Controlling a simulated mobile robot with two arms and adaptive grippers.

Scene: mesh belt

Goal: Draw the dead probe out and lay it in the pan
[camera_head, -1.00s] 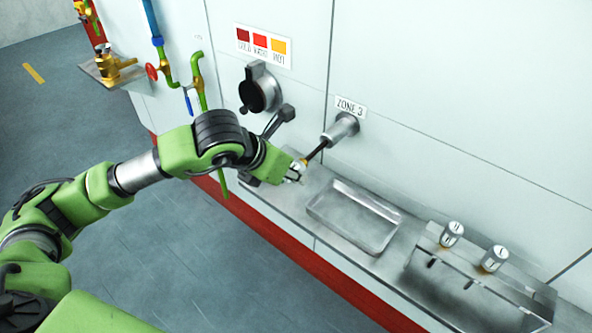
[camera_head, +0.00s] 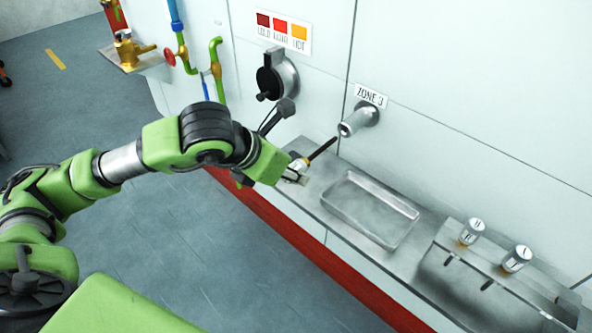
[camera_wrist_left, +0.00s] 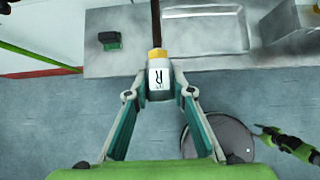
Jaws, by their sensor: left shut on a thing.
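My left gripper (camera_head: 294,174) is shut on the probe's head, which has a white label and a yellow collar; the probe (camera_head: 322,149) is a thin dark rod beyond it. In the left wrist view the gripper (camera_wrist_left: 160,92) holds the labelled head (camera_wrist_left: 159,76) between its fingers, and the rod runs out of the top. The rod's tip appears just clear of the mouth of the ZONE 3 port (camera_head: 355,122). The pan (camera_head: 368,208), a shallow empty metal tray, lies on the ledge to the right of the gripper.
A metal rack (camera_head: 450,243) with two upright labelled probes (camera_head: 472,231) stands right of the pan. A black round fitting (camera_head: 274,80) with a handle is on the wall at left. Green pipes (camera_head: 217,70) and a brass valve (camera_head: 130,50) are farther left. The pan's interior is clear.

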